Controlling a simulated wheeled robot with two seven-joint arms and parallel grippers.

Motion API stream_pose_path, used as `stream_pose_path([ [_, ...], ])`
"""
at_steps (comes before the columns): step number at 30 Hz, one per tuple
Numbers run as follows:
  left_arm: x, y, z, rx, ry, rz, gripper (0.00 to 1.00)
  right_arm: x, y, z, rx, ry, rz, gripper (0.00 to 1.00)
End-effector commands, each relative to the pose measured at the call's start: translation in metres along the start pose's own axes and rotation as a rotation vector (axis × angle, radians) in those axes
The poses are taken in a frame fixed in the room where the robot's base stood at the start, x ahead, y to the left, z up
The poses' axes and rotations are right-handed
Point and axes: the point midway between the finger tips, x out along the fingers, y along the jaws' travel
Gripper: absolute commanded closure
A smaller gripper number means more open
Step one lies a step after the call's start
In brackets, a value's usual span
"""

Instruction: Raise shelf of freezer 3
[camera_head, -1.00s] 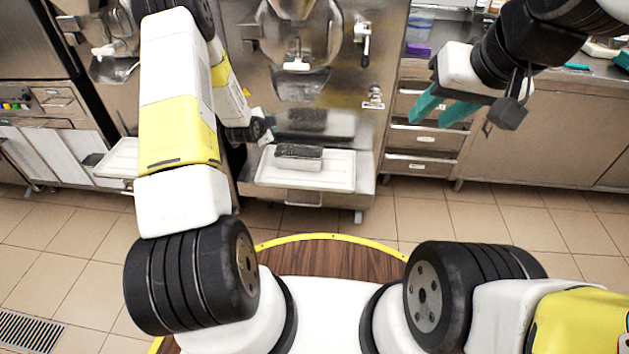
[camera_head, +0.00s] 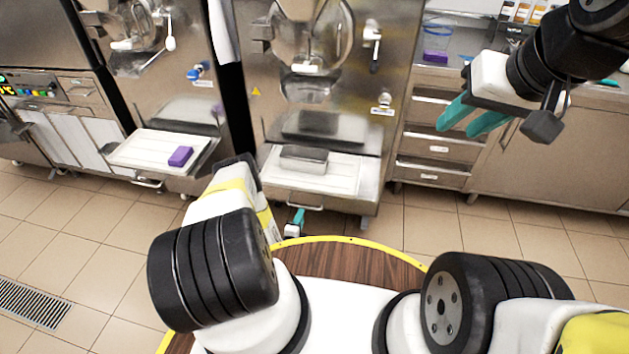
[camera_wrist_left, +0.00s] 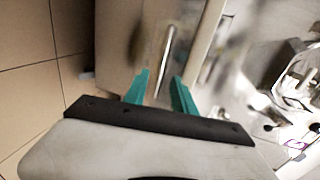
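The freezer (camera_head: 345,90) straight ahead is steel, with a low white shelf (camera_head: 342,180) sticking out level at its front. A grey block-like piece (camera_head: 303,158) lies on the shelf. A bar handle (camera_head: 305,205) sits under the shelf's front edge. My left gripper (camera_head: 295,222) is low, just below and in front of that handle, mostly hidden by my arm. In the left wrist view my left gripper (camera_wrist_left: 160,75) has its teal fingers apart and empty, with a bar handle (camera_wrist_left: 167,52) just beyond the tips. My right gripper (camera_head: 457,128) is raised at the right, open and empty.
Another freezer (camera_head: 165,70) at the left has a shelf (camera_head: 130,150) with a purple block (camera_head: 181,156) on it. Drawers (camera_head: 435,145) and a counter stand at the right. The tiled floor is clear.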

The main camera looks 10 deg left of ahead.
Motion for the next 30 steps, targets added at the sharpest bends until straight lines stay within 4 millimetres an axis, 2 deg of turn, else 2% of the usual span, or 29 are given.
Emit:
stream_pose_path([
  [13, 0.064, -0.001, 0.001, -0.001, -0.001, -0.002, 0.68, 0.000, 0.000, 0.000, 0.000, 0.000, 0.000, 0.64],
  [18, 0.074, -0.001, 0.001, -0.002, -0.001, 0.000, 0.68, 0.000, 0.000, 0.000, 0.000, 0.000, 0.000, 0.64],
  [25, 0.075, -0.001, 0.001, -0.002, 0.000, 0.000, 0.68, 0.000, 0.000, 0.000, 0.000, 0.000, 0.000, 0.64],
  [26, 0.075, -0.001, 0.001, -0.002, 0.000, 0.000, 0.72, 0.000, 0.000, 0.000, 0.000, 0.000, 0.000, 0.64],
  [30, 0.075, -0.001, 0.001, -0.001, 0.000, 0.000, 1.00, 0.000, 0.000, 0.000, 0.000, 0.000, 0.000, 0.64],
])
